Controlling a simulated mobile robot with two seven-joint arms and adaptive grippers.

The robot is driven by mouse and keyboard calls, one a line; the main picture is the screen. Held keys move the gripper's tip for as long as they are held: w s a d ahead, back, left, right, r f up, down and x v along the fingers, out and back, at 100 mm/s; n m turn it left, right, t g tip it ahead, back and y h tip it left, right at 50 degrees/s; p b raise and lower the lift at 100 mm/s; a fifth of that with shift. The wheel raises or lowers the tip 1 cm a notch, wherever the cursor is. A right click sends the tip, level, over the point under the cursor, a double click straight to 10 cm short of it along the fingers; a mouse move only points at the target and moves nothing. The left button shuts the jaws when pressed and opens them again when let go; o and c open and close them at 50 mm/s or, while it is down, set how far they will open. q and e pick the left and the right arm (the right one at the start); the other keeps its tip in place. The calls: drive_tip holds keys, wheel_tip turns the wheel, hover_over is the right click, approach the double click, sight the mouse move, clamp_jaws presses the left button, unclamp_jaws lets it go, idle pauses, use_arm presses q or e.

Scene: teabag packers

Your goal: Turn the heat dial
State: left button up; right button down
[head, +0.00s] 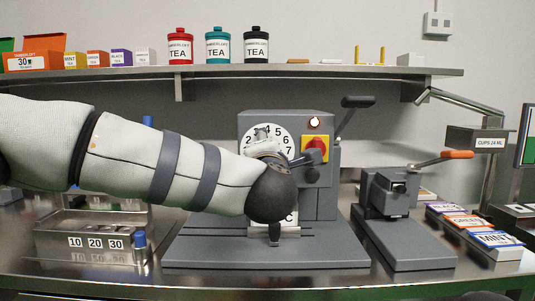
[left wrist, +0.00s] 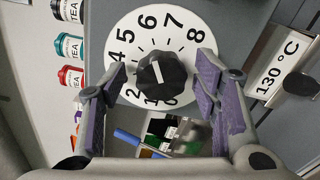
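The heat dial is a white numbered disc (head: 284,141) on the front of a grey machine (head: 318,190), partly covered by my left arm in the head view. The left wrist view shows the dial face (left wrist: 192,52) with a black knob (left wrist: 168,80) at its centre. One end of the knob's white line points roughly toward 6. My left gripper (left wrist: 162,74) is open, its purple-padded fingers on either side of the knob with a gap visible on both sides. A 130 °C sign (left wrist: 277,66) is beside the dial. My right gripper is not visible.
A lit button (head: 314,122), a red-and-yellow switch (head: 315,149) and a black-knobbed lever (head: 352,115) are close right of the dial. A second press (head: 405,235) with an orange handle stands further right. A shelf (head: 330,71) with tea tins runs above.

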use_arm(q)
drive_tip(key=s, duration=1.2)
wheel_tip(320, 180, down, 19)
drive_tip(key=a+m+g+h, duration=0.2)
drive_tip(key=m+g, duration=0.2)
drive_tip(key=m, duration=0.2)
drive_tip(key=s+a+f+m+g, duration=0.3)
drive_tip(key=s+f, duration=0.3)
drive_tip(key=f, duration=0.5)
drive_tip(key=s+a+f+m+g, duration=0.25)
drive_tip(key=s+f+m, duration=0.2)
drive_tip(key=f, duration=0.55)
drive_tip(key=s+a+f+m+g, duration=0.1)
drive_tip(key=s+a+f+g, duration=0.15)
drive_tip(key=s+f, duration=0.35)
drive_tip(key=s+a+f+m+g, duration=0.2)
drive_tip(key=s+a+f, duration=0.1)
drive_tip(key=s, duration=0.5)
drive_tip(key=s+a+f+m+g+y, duration=0.1)
drive_tip(key=s+a+m+g, duration=0.1)
drive_tip(key=s, duration=0.7)
drive_tip(key=s+a+f+m+g+y, duration=0.1)
drive_tip(key=s+a+f+m+g, duration=0.1)
drive_tip(key=s+a+g, duration=0.2)
drive_tip(key=s+a, duration=0.3)
drive_tip(key=s, duration=0.3)
drive_tip(key=shift+a+g+p, duration=0.15)
drive_tip(key=shift+g+p, duration=0.15)
